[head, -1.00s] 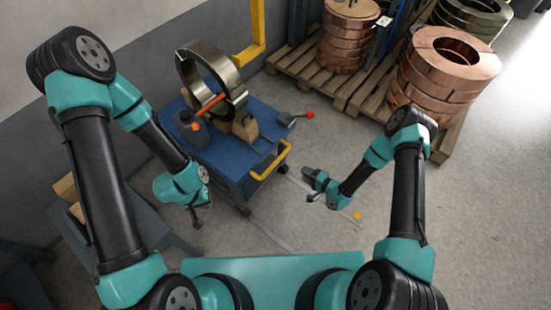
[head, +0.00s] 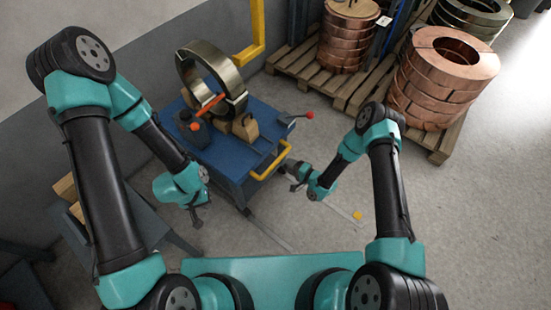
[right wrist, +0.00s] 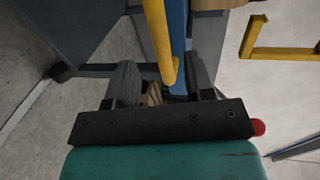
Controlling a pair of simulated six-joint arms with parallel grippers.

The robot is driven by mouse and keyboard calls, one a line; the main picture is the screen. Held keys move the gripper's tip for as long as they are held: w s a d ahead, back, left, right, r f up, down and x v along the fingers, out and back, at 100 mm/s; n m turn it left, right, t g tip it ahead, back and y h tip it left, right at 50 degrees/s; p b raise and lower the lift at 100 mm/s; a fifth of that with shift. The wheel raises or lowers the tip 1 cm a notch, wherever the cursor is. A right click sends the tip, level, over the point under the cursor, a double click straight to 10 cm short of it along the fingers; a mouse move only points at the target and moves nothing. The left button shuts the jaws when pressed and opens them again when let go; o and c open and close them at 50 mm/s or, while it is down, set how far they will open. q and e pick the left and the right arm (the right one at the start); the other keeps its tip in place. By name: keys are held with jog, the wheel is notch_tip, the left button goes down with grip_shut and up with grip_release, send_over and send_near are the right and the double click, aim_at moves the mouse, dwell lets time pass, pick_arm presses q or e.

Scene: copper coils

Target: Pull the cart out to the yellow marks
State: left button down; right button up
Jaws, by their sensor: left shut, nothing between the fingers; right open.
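The blue cart (head: 235,152) stands near the wall and carries a large brass-coloured ring (head: 227,85). Its yellow handle (head: 270,162) faces the open floor. My right gripper (head: 287,168) is open, close to the right end of the handle. In the right wrist view the handle (right wrist: 160,42) runs down between the two spread fingers (right wrist: 162,92); I cannot tell whether they touch it. My left gripper (head: 197,218) is shut and empty, left of the cart's front.
A wooden pallet (head: 352,100) with copper coils (head: 440,80) stands at the back right. A yellow post (head: 256,30) rises behind the cart. A grey bench (head: 130,225) is under my left arm. Floor in front of the cart is clear, with pale lines.

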jog(key=x, duration=0.9)
grip_shut()
dwell(0.4)
